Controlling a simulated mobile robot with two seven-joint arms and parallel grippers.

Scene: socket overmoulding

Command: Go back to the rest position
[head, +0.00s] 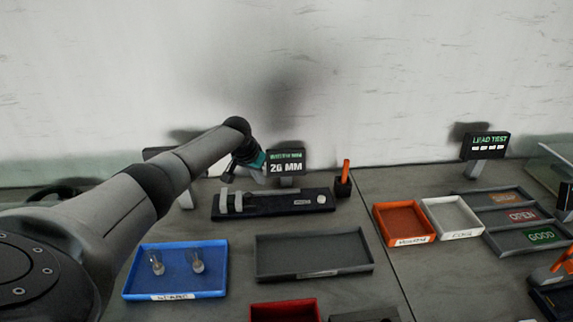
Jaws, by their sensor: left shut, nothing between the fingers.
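My left arm comes in from the left, and its gripper (228,175) is near the back of the table, above the left end of a black measuring device (275,204). The fingers look small and close together, shut with nothing seen between them. The gripper seems apart from the device, though the exact gap is hard to tell. My right gripper is not in view.
A blue tray (140,283) holds two clear pieces. A grey tray (312,268) is empty. Orange (428,238) and white (470,231) trays, sorting trays marked OPEN and GOOD, and two displays (286,160) (485,146) stand around.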

